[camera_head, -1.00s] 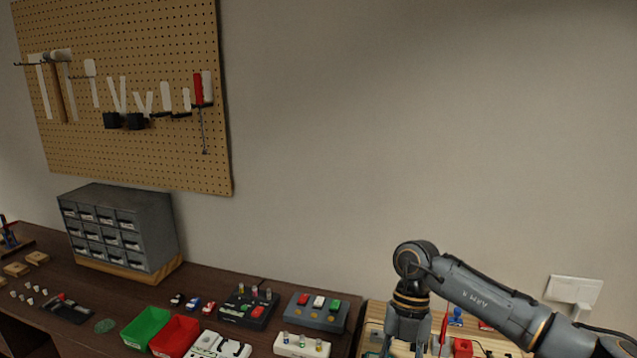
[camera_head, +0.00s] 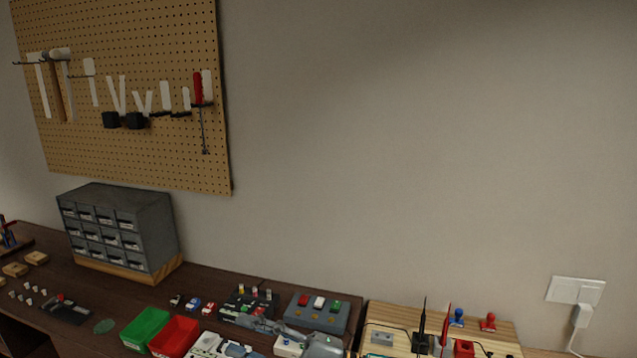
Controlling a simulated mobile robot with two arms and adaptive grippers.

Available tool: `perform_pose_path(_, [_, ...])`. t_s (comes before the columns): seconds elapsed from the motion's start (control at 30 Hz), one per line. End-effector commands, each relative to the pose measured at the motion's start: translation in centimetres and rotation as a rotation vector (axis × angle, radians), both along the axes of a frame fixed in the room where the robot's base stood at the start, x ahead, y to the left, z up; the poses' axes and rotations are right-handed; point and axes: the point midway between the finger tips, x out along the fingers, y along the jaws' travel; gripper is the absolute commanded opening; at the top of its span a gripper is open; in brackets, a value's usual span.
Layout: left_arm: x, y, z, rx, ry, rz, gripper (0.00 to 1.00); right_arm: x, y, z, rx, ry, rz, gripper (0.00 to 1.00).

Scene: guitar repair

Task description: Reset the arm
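My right gripper (camera_head: 236,334) shows at the bottom of the head view, in front of the dark and white pedals on the bench. Its grey fingers point left and are spread apart, with nothing seen between them. Its arm is mostly below the picture edge. My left gripper is not in view.
The dark bench holds a drawer cabinet (camera_head: 145,235), a green bin (camera_head: 145,328), a red bin (camera_head: 175,336) and a grey pedal with coloured switches (camera_head: 316,313). A wooden board (camera_head: 400,312) with tools stands right. A pegboard (camera_head: 130,160) hangs above; a charger (camera_head: 584,310) is plugged in.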

Motion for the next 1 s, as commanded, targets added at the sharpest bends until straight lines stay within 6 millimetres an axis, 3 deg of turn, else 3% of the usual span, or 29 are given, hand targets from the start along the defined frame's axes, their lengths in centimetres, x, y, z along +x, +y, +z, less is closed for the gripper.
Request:
perform_pose_path(0.07, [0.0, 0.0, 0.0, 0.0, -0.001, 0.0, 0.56, 1.8, -2.2, 1.2, 0.145, 0.106, -0.175, 0.34])
perform_pose_path(0.17, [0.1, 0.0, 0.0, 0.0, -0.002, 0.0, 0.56, 4.3, -6.3, 1.0, 0.274, 0.257, -0.406, 0.34])
perform_pose_path(0.27, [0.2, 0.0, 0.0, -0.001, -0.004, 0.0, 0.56, 6.0, -11.3, -1.5, 0.349, 0.438, -0.64, 0.34])
perform_pose_path(0.4, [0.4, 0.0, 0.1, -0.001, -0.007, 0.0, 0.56, 5.8, -18.3, -7.9, 0.365, 0.731, -0.943, 0.34])
perform_pose_path(0.53, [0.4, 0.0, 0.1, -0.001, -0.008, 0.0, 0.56, 2.1, -23.7, -15.3, 0.288, 1.032, -1.18, 0.34])
perform_pose_path(0.6, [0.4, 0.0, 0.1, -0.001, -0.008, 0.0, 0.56, -0.9, -25.8, -18.8, 0.221, 1.185, -1.273, 0.34])
perform_pose_path(0.7, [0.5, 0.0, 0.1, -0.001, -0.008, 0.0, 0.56, -5.4, -27.8, -22.5, 0.118, 1.368, -1.36, 0.34])
perform_pose_path(0.8, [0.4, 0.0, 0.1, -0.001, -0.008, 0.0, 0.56, -9.4, -29.0, -25.0, 0.022, 1.508, -1.41, 0.34])
perform_pose_path(1.0, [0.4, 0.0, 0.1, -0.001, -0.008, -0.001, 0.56, -16.4, -30.2, -27.7, -0.146, 1.725, -1.452, 0.34])
